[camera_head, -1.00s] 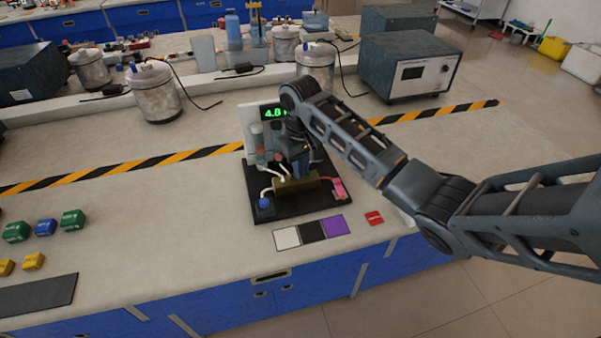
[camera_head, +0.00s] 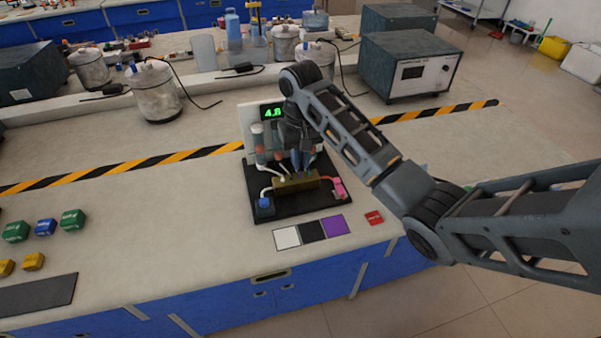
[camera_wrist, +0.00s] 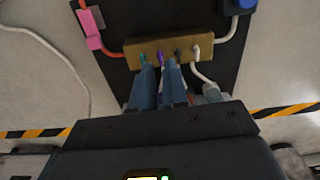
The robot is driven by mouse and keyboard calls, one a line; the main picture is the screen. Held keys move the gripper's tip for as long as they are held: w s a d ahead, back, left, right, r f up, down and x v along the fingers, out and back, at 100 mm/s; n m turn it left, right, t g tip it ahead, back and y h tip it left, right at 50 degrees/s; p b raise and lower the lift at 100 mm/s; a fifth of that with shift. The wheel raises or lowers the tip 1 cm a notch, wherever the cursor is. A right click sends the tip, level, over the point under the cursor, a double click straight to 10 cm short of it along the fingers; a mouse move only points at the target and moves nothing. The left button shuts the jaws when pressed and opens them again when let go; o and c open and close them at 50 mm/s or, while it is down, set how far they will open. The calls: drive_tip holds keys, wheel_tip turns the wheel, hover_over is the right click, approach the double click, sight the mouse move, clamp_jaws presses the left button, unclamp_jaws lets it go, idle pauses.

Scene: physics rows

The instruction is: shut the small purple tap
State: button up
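The small purple tap (camera_wrist: 160,57) stands on a brass block (camera_wrist: 130,47) in the wrist view, in a row with a teal tap (camera_wrist: 143,57), a black tap (camera_wrist: 178,52) and a white tap (camera_wrist: 196,50). The block also shows in the head view (camera_head: 296,183). My gripper (camera_wrist: 159,69) points at the row. Its two blue-grey fingers are a little apart, with the purple tap's upper part in line with the gap between their tips. Contact with the tap cannot be made out. In the head view, my gripper (camera_head: 301,160) is above the block and partly hides the taps.
A pink clip (camera_head: 338,188) and a blue part (camera_head: 265,204) flank the block on a black base (camera_head: 290,205). Tubes and a panel with a green display (camera_head: 272,112) stand behind. White, black and purple squares (camera_head: 311,230) and a red block (camera_head: 374,218) lie in front.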

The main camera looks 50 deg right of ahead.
drive_tip(key=shift+r, duration=1.95)
